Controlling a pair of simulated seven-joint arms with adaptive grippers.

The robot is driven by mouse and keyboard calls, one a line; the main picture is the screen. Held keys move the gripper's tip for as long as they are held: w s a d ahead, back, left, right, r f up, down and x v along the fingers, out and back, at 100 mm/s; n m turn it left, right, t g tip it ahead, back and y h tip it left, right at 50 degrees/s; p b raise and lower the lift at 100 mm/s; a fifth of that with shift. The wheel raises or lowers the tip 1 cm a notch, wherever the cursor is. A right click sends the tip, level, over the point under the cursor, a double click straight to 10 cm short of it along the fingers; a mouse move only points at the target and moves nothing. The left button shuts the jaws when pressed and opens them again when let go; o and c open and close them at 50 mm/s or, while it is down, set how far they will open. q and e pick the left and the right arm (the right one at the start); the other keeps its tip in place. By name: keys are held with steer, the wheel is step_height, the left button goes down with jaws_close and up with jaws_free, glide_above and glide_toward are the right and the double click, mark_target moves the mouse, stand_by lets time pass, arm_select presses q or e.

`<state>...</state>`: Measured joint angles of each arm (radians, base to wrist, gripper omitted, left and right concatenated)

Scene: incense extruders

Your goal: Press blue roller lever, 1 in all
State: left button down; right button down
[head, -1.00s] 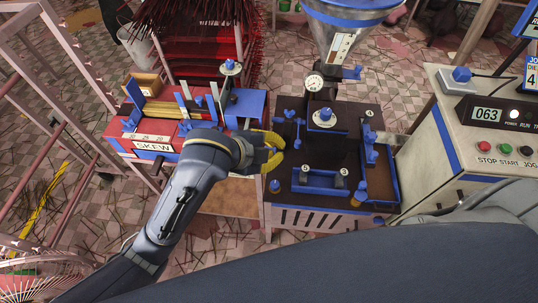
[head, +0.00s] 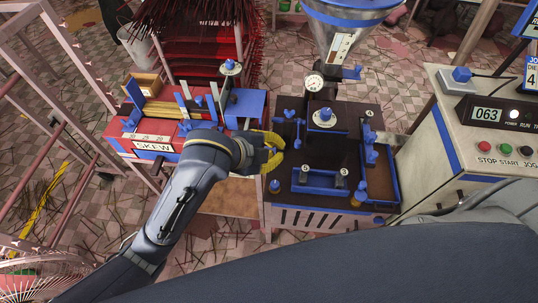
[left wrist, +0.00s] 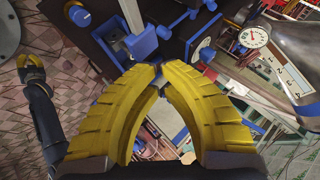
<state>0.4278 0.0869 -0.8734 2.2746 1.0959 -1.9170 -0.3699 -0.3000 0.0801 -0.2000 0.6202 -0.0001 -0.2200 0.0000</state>
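My left gripper (head: 270,150) is at the left edge of the dark brown extruder top (head: 290,208). In the left wrist view, its yellow fingers (left wrist: 160,72) arch together and their tips meet or nearly meet, with a bit of blue showing behind them. Several blue levers and knobs stand on the extruder, including a blue two-lobed lever (head: 290,114) just beyond the gripper and a blue lever (head: 371,154) at the right. I cannot tell for sure which is the roller lever, or whether the fingertips touch any part. My right gripper (left wrist: 31,68) shows small at the left wrist view's left edge.
A red machine (head: 185,130) marked SKEW stands left of the extruder. A hopper (head: 340,35) and a gauge (head: 314,83) rise behind. A control box (head: 495,113) reading 063 is at the right, with red, green and black buttons. My dark arm covers the lower front.

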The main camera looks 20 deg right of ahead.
arm_select(q)
steer(key=shift+w+d+f, duration=0.1)
steer(key=shift+w+f, duration=0.1)
steer(key=shift+f, duration=0.5)
steer(key=shift+w+d+f, duration=0.1)
steer(key=shift+w+f, duration=0.1)
steer(key=shift+f, duration=0.5)
stand_by(1.6)
stand_by(0.5)
steer(key=shift+s+a+r, duration=0.1)
steer(key=shift+s+r, duration=0.1)
steer(key=shift+r, duration=0.55)
steer(key=shift+s+a+r, duration=0.1)
steer(key=shift+s+r, duration=0.1)
steer(key=shift+r, duration=0.5)
steer(key=shift+r, duration=0.1)
steer(key=shift+s+a+r, duration=0.1)
steer(key=shift+s+r, duration=0.1)
steer(key=shift+r, duration=0.6)
steer(key=shift+s+a+r, duration=0.1)
steer(key=shift+s+r, duration=0.15)
steer(key=shift+r, duration=0.5)
steer(key=shift+s+a+r, duration=0.1)
steer(key=shift+s+r, duration=0.1)
steer(key=shift+r, duration=0.6)
